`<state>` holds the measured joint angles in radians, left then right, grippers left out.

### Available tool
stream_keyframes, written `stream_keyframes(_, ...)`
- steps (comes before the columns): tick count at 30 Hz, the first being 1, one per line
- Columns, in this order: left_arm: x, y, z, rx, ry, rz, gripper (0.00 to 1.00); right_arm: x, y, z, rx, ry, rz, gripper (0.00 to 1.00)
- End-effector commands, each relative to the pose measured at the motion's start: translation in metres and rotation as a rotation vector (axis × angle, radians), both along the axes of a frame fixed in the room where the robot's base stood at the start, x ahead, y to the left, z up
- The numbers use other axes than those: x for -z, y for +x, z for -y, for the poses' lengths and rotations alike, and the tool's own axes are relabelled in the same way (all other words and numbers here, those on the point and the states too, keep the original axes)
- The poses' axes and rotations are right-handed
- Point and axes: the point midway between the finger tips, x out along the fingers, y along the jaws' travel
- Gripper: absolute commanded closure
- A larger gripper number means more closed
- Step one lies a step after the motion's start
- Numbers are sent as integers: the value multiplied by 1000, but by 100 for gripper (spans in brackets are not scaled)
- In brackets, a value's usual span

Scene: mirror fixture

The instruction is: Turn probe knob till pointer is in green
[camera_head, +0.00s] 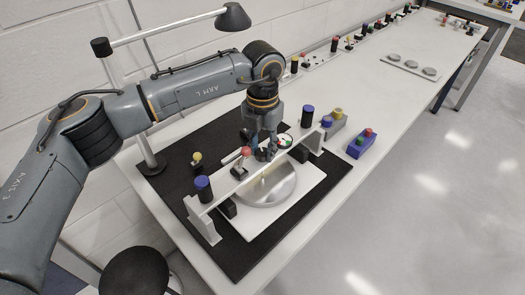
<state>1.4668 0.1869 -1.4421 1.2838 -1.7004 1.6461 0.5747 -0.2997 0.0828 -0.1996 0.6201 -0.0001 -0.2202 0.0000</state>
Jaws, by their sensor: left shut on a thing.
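The mirror fixture has a white bridge (222,189) over a round silver mirror disc (268,188) on a white base plate (310,180). A small round gauge (285,141) with a white face and some green stands on the bridge, just right of my left gripper. Its pointer is too small to read. My left gripper (264,152) points down at the middle of the bridge and is shut on what looks like the dark probe knob (262,156), mostly hidden by the fingers. My right gripper is not in view.
A red-topped lever (246,152) stands close left of the gripper. A yellow-topped knob (196,158) stands behind. A blue button box (362,144) lies to the right. The white bench (390,110) beyond is largely clear.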

Motion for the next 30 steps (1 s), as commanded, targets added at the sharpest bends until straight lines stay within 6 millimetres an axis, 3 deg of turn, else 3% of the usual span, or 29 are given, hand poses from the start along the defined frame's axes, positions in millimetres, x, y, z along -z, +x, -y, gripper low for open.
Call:
stream_keyframes(5, 0, 0, 0, -1, -1, 0, 100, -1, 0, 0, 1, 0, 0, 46)
stream_keyframes(6, 0, 0, 0, -1, -1, 0, 67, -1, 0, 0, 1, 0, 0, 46)
stream_keyframes(9, 0, 0, 0, -1, -1, 0, 46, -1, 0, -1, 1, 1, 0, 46)
stream_keyframes(20, -3, 0, 0, -3, 0, 1, 46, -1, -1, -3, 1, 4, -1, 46)
stream_keyframes(23, -14, 1, 1, -3, -1, 3, 46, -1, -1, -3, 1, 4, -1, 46)
stream_keyframes(30, -63, 1, 1, -2, -1, 4, 46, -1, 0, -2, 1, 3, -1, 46)
